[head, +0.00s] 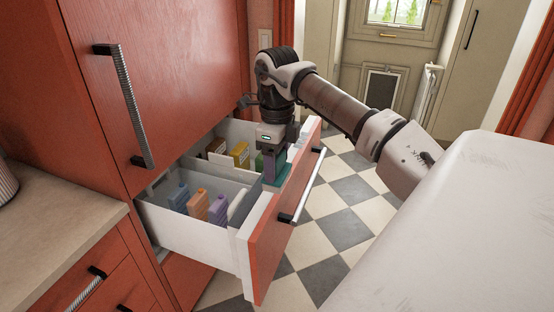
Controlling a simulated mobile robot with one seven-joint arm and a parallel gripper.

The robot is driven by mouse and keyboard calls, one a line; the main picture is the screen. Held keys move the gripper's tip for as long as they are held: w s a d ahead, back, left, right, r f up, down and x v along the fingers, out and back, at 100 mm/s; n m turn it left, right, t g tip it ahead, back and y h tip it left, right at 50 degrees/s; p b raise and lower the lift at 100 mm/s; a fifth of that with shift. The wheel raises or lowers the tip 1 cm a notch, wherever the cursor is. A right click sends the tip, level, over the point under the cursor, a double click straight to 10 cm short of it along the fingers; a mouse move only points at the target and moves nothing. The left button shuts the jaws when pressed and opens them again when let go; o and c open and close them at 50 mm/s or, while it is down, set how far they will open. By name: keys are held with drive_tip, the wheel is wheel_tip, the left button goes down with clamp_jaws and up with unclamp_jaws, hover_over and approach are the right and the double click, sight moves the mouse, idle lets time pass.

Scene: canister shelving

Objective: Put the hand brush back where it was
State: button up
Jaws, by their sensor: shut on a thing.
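My gripper (272,152) points down over the front part of an open drawer (190,233), just inside its red front panel. It is shut on a teal thing (275,178), seemingly the hand brush, of which only a small part shows below the jaws. Its bristles and lower end cannot be made out. I cannot tell whether it touches the drawer's inner wall or floor.
In the drawer's near compartment stand a blue container (179,197), an orange one (198,204), a purple one (219,210) and a white thing (238,207). A yellow box (239,154) stands in the far compartment. A white surface (450,235) fills the right foreground.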

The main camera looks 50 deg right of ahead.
drive_tip(key=w+a+f+n, duration=0.5)
drive_tip(key=a+f+n, duration=0.5)
drive_tip(key=a+f, duration=0.4)
drive_tip(key=w+a+f+n, duration=0.5)
drive_tip(key=a+f+n, duration=0.6)
drive_tip(key=a+f, duration=0.3)
drive_tip(key=w+a+f+n, duration=0.5)
drive_tip(key=a+f+n, duration=0.5)
drive_tip(key=a+f, duration=0.4)
wheel_tip(320, 180, down, 3)
drive_tip(key=shift+f, duration=0.2)
